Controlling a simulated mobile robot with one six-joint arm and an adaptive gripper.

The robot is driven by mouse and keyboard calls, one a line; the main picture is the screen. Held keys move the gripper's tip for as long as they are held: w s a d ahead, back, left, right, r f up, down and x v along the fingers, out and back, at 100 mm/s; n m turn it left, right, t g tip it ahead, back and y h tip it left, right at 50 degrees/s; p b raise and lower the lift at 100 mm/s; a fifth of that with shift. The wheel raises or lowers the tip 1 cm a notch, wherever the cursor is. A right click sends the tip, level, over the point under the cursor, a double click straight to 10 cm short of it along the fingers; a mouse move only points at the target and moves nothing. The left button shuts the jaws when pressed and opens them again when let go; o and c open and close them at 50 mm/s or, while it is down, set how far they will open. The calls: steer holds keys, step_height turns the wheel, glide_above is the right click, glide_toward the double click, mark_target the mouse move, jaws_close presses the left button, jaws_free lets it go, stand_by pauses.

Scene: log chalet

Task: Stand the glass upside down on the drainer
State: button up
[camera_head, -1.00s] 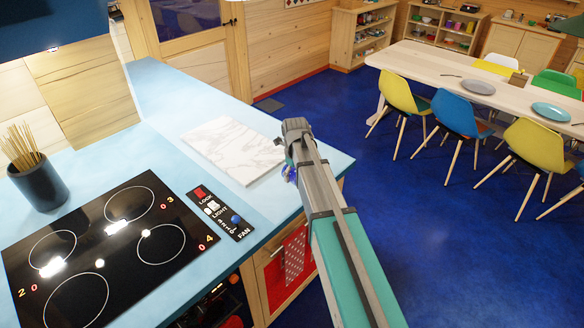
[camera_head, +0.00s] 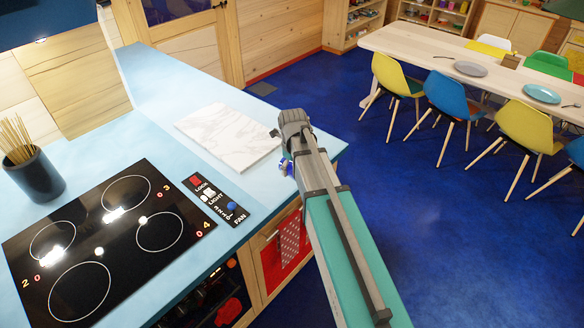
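No glass and no drainer can be made out in this view. My arm reaches up from the bottom right to a grey joint (camera_head: 294,122) beside the counter's right edge.
A blue counter (camera_head: 150,85) holds a white marble board (camera_head: 228,137), a black cooktop (camera_head: 108,235) and a dark pot of thin sticks (camera_head: 35,177). A long table (camera_head: 420,45) with plates and coloured chairs stands at the upper right. The blue floor (camera_head: 340,105) between is clear.

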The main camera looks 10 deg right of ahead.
step_height(320, 180, down, 3)
steer(key=b, duration=0.3)
stand_by(0.4)
steer(key=shift+s, duration=0.1)
